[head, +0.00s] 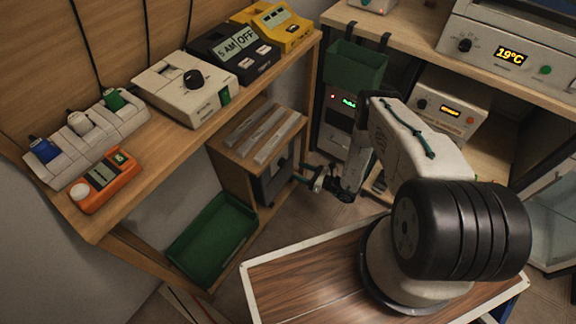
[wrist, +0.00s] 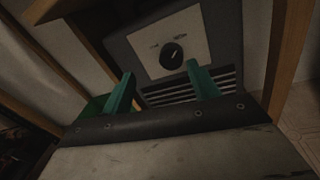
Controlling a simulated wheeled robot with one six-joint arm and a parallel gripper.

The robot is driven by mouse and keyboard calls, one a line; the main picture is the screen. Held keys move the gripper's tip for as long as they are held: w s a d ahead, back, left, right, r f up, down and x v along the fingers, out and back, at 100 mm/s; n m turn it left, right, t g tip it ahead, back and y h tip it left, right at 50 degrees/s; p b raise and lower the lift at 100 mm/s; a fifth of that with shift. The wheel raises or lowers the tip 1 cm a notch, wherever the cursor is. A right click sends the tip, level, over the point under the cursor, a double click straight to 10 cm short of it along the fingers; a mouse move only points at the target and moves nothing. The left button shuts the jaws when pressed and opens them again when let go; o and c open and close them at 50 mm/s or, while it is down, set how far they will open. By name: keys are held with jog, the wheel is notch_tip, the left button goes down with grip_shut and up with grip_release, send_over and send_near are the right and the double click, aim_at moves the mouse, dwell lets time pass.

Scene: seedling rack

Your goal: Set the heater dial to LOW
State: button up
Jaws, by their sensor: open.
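The heater dial (wrist: 173,56) is a round black knob on a pale plate on the front of a dark grey heater (wrist: 228,38) in the wrist view. A light mark on the knob points up and to the right. Small labels beside it are too small to read. Slotted vents lie below the plate. My gripper (wrist: 160,69) is open, its two green fingers apart in front of the heater with the dial seen between and beyond the tips; contact cannot be told.
The wooden stand (head: 236,172) encloses the heater, its posts on either side in the wrist view. A green tray (head: 211,238) lies left of it. A shelf (head: 160,148) with several devices is above left. A workbench (head: 545,93) stands right. Some floor shows between.

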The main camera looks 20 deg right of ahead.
aim_at(285, 164)
jog(key=shift+m+t+h, duration=0.5)
jog(key=shift+h, duration=0.1)
jog(key=x, duration=0.2)
jog(key=f+x, duration=0.1)
jog(key=x, duration=0.4)
jog(key=shift+w+d+f, duration=0.2)
jog(key=shift+w+f, duration=0.1)
jog(key=shift+w, duration=0.05)
jog(key=c, duration=1)
